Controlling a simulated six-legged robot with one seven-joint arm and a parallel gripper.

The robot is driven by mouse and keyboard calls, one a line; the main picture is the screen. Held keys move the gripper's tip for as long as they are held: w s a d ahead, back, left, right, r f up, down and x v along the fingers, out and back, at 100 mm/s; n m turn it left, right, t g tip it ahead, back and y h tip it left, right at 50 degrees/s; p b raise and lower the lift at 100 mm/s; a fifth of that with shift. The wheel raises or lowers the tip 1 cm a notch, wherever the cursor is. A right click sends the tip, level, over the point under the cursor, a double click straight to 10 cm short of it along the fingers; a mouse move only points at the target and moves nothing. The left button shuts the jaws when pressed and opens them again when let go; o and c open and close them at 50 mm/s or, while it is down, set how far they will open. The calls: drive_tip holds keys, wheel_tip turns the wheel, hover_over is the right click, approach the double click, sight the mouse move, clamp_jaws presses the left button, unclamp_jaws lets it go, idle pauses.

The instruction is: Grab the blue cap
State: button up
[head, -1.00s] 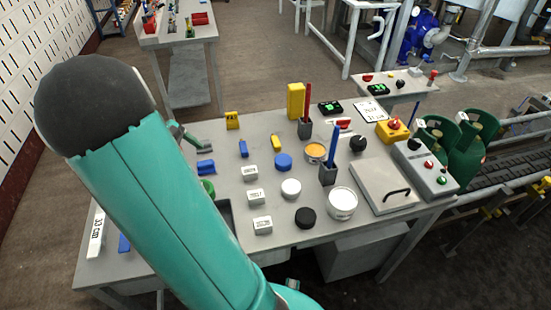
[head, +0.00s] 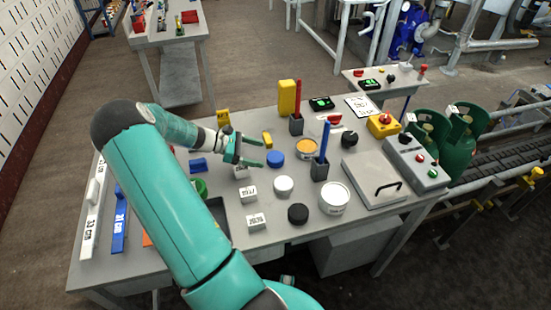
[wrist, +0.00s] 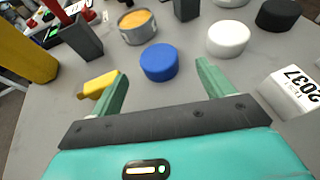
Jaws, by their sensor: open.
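The blue cap (head: 276,159) is a short round disc lying flat on the grey table. In the wrist view the blue cap (wrist: 159,62) sits just beyond the fingertips, roughly midway between them. My gripper (head: 262,155) is open and empty, with its green fingers pointing right toward the cap. In the wrist view my gripper (wrist: 162,68) shows both fingers spread wide, apart from the cap.
A white cap (head: 283,186) and a black cap (head: 298,213) lie nearer the front. A yellow block (wrist: 98,85) lies by the left finger. An orange-filled tin (head: 307,149) and a dark pen holder (head: 320,171) stand right of the blue cap.

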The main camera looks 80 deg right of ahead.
sight(276, 156)
drive_tip(key=x, duration=0.7)
drive_tip(key=shift+s+d+r, duration=0.1)
drive_tip(key=shift+s+d, duration=0.1)
drive_tip(key=shift+d, duration=0.05)
drive_tip(key=c, duration=1)
drive_tip(key=shift+c, duration=0.2)
